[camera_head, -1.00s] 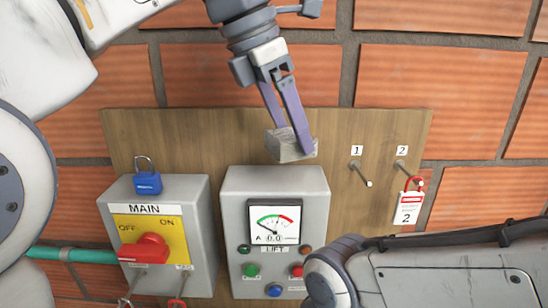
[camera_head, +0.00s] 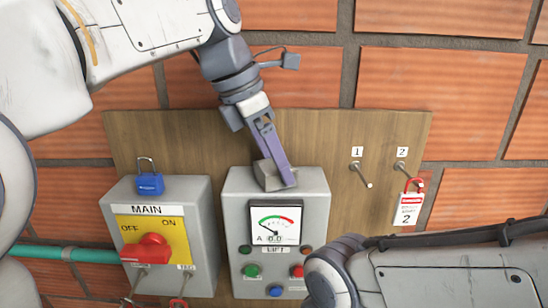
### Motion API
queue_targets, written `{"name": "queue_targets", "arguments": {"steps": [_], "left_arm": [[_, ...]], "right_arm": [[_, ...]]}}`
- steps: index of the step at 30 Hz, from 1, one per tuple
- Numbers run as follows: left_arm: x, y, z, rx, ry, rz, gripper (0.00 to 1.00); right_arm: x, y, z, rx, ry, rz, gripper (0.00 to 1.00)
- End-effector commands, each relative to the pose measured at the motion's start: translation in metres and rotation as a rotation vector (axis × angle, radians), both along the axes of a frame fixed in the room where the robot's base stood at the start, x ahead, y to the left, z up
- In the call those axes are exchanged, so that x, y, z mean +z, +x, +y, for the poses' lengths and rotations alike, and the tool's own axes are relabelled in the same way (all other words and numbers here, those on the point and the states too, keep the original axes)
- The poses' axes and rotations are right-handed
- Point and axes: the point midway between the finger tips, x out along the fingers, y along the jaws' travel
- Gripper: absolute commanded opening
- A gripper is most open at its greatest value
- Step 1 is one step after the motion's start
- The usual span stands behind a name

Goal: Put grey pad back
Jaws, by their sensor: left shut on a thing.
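The grey pad (camera_head: 267,174) is a small blocky piece at the top of the grey LIFT box (camera_head: 236,205) in the head view. My left gripper (camera_head: 279,170) comes down from above with its purple fingers shut on the pad. The pad appears to be at or just above the box's top face; I cannot tell whether it touches. The fingers hide part of the pad. My right arm shows at the lower right, but its gripper is not in view.
The MAIN box (camera_head: 206,235) with a red switch (camera_head: 146,249) stands left, and a blue padlock (camera_head: 149,181) sits on top of it. Pegs 1 (camera_head: 361,175) and 2 (camera_head: 401,166) are on the wooden board (camera_head: 150,125).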

Motion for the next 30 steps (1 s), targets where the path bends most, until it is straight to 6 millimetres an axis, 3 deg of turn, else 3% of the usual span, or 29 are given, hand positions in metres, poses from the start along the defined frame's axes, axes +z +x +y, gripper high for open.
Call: {"name": "queue_targets", "arguments": {"steps": [1, 2, 3, 14, 30], "left_arm": [[-0.003, 0.000, 0.000, 0.000, 0.000, 0.000, 0.42], [-0.003, 0.000, 0.000, 0.000, 0.000, 0.000, 0.90], [-0.002, 0.000, 0.000, 0.000, 0.000, 0.000, 1.00], [0.007, 0.000, 0.002, 0.001, -0.001, -0.003, 1.00], [0.101, -0.014, 0.038, 0.003, 0.000, -0.001, 1.00]], "right_arm": [[-0.002, 0.000, 0.000, 0.000, 0.000, 0.000, 0.91], [-0.002, 0.000, 0.000, 0.000, 0.000, 0.000, 0.91], [-0.001, 0.000, 0.000, 0.000, 0.000, 0.000, 0.91], [0.000, 0.000, 0.000, 0.000, 0.000, 0.000, 0.91], [0.011, 0.000, 0.000, 0.001, 0.000, 0.000, 0.91]]}}
